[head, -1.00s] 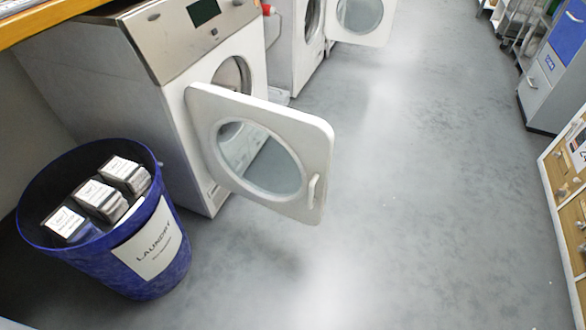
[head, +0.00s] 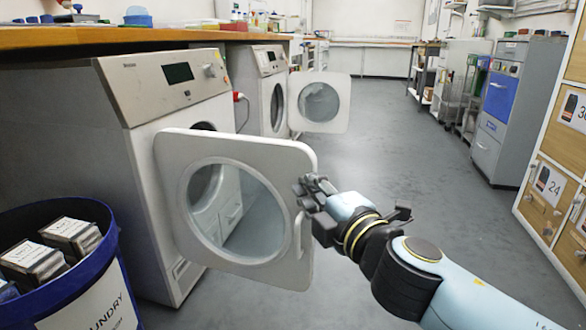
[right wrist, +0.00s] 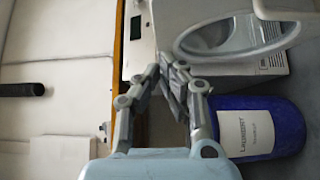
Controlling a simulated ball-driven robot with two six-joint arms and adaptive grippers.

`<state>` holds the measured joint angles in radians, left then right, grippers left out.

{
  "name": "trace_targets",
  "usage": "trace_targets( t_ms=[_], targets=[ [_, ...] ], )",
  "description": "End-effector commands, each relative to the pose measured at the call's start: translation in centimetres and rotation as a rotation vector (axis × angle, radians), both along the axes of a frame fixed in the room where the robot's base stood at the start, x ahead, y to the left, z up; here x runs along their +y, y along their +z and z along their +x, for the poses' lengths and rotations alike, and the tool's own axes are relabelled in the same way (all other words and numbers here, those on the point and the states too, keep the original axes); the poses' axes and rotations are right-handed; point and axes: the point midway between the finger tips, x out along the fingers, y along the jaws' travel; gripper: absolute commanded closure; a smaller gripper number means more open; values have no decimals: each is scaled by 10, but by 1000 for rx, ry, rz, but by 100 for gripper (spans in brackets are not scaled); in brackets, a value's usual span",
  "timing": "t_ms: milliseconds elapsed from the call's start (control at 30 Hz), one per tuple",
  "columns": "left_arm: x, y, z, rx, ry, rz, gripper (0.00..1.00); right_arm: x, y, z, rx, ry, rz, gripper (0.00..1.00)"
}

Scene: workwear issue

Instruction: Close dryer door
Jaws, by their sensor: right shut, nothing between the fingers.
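The nearer dryer (head: 165,110) is white with a silver control panel. Its door (head: 172,150) stands wide open towards me, with a round glass and a white handle (head: 299,235) near its free edge. My right gripper (head: 306,186) is shut and empty at that free edge, above the handle. I cannot tell whether it touches the door. In the right wrist view the shut fingers (right wrist: 168,68) show in front of the dryer, and part of the door (right wrist: 296,35) lies at the upper right. The left gripper is not in view.
A blue laundry bin (head: 112,262) with several packed items stands at the lower left, beside the dryer. A second dryer (head: 250,88) behind also has its door (head: 340,122) open. A wooden counter (head: 60,38) runs above. The grey floor (head: 440,180) is free to the right.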

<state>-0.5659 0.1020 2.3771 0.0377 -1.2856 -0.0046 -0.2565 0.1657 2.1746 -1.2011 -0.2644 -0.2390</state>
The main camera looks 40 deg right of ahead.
Motion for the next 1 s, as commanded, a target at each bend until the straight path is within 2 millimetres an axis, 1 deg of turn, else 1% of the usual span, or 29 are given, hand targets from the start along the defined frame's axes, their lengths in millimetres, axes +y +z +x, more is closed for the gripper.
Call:
trace_targets(
  t_ms=[33, 100, 433, 467, 500, 600, 700, 833, 1000],
  targets=[
    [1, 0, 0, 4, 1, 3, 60, -1, 5, 8, -6, 0, 0, 100],
    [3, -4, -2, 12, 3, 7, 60, -4, 6, 21, -6, -1, 2, 100],
    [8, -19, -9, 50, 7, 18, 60, -15, 3, 90, -3, 0, 2, 100],
    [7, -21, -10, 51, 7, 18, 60, -19, 1, 93, 0, 1, 0, 100],
    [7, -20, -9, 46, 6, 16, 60, -25, 0, 96, 1, 1, -3, 100],
    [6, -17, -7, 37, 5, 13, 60, -36, -1, 103, 3, 0, 0, 100],
    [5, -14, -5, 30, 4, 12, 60, -43, -1, 108, 2, 1, 2, 100],
    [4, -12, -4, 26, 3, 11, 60, -47, 0, 111, 2, 0, 2, 100],
    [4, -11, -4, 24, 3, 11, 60, -47, 0, 111, 1, 0, 3, 100]
  ],
)
